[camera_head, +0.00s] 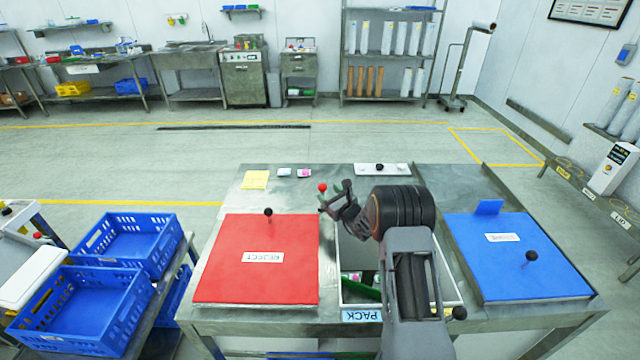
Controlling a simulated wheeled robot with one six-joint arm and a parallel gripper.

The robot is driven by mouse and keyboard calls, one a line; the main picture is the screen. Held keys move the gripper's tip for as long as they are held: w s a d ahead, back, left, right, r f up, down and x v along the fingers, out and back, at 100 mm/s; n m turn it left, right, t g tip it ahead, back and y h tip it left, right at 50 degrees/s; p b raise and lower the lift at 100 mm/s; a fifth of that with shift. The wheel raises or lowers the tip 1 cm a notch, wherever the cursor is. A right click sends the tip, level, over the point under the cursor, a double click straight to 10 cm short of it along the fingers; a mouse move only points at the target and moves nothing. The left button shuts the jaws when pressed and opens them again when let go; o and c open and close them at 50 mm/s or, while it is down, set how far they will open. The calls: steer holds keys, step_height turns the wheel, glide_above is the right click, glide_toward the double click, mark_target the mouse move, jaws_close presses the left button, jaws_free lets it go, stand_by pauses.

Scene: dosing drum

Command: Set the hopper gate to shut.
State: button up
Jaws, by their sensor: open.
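My gripper (334,194) is open, above the back left of the open bin marked PACK. A small red ball knob (322,188) shows right at its fingertips; I cannot tell whether they touch it or what the knob belongs to. I cannot make out a hopper gate for certain in this view. At the far left edge, a white and grey device (28,272) has a red knob (38,236) and a dark knob; only part of it is in view. My arm hides part of the bench and the PACK bin.
The bench holds a red REJECT lid (230,285) with a black knob, a blue lid (560,270) with a black knob, and the open PACK bin (450,290). A white plate (398,169) with a knob lies behind. Blue crates (75,310) stand left. The floor behind is clear.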

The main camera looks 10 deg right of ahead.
mark_target(320, 186)
steer(key=shift+p+x, duration=0.6)
steer(key=shift+x, duration=2.45)
steer(key=shift+c, duration=0.2)
jaws_close()
